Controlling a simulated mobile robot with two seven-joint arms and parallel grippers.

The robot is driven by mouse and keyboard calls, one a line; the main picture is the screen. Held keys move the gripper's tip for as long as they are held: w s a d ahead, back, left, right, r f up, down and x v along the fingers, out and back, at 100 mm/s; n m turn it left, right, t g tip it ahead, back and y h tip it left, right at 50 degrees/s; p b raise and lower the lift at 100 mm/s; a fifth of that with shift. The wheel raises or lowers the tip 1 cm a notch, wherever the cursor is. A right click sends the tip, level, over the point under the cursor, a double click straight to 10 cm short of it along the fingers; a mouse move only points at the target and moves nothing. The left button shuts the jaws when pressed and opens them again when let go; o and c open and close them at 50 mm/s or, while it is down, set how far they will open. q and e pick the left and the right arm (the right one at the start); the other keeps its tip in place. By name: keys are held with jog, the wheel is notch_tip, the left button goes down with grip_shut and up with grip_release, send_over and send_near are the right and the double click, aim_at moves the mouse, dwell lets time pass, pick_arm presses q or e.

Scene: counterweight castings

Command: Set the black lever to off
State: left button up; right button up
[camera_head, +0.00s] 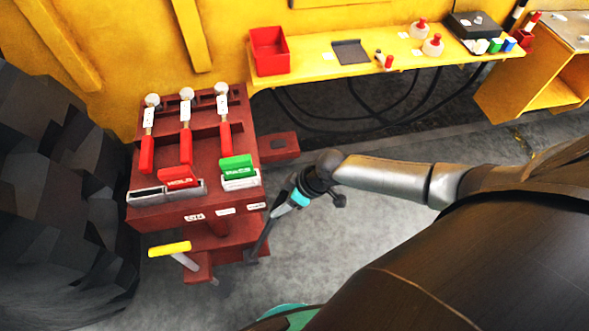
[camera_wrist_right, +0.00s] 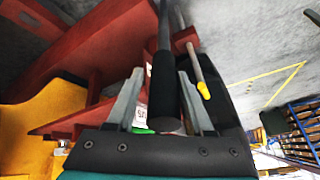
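The black lever (camera_head: 261,241) slants up from the front right of the dark red machine (camera_head: 210,212). In the right wrist view its black grip (camera_wrist_right: 164,88) runs between the two grey fingers of my right gripper (camera_wrist_right: 162,95). The fingers stand apart on either side of the grip, with a gap visible on the left. In the head view my right gripper (camera_head: 277,213) is at the lever's upper end and partly hides it. My left gripper is not in view. I cannot read the lever's markings.
A yellow-handled lever (camera_head: 170,249) is on the machine's front left; it also shows in the wrist view (camera_wrist_right: 203,88). Three red-handled levers (camera_head: 186,146) and red and green blocks (camera_head: 237,167) are on top. A yellow shelf (camera_head: 330,68) runs behind. Grey floor lies right.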

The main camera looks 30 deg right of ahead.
jog(key=p+v, duration=0.3)
jog(key=v, duration=1.1)
jog(key=shift+d+r, duration=0.2)
jog(key=shift+s, duration=0.1)
